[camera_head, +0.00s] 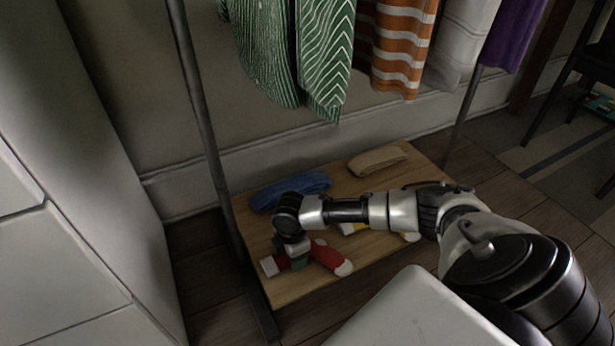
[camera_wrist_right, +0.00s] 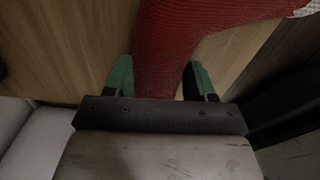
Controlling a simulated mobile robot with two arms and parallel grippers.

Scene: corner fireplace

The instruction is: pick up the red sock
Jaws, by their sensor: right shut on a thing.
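The red sock (camera_head: 331,257) has white ends and lies at the front left of the low wooden shelf (camera_head: 400,268). My right gripper (camera_head: 298,262) points down over its middle, with the sock showing on both sides. In the right wrist view, the red knit (camera_wrist_right: 165,50) runs between the two green fingers of my right gripper (camera_wrist_right: 157,82), which are shut on it. The sock still appears to be at shelf level; I cannot tell whether it touches the wood. My left gripper is not in view.
A blue folded cloth (camera_head: 291,189) and a tan one (camera_head: 378,160) lie farther back. A yellow and white item (camera_head: 411,237) is partly hidden by my right arm. Clothes (camera_head: 325,60) hang above. A dark rack post (camera_head: 205,120) stands at the left.

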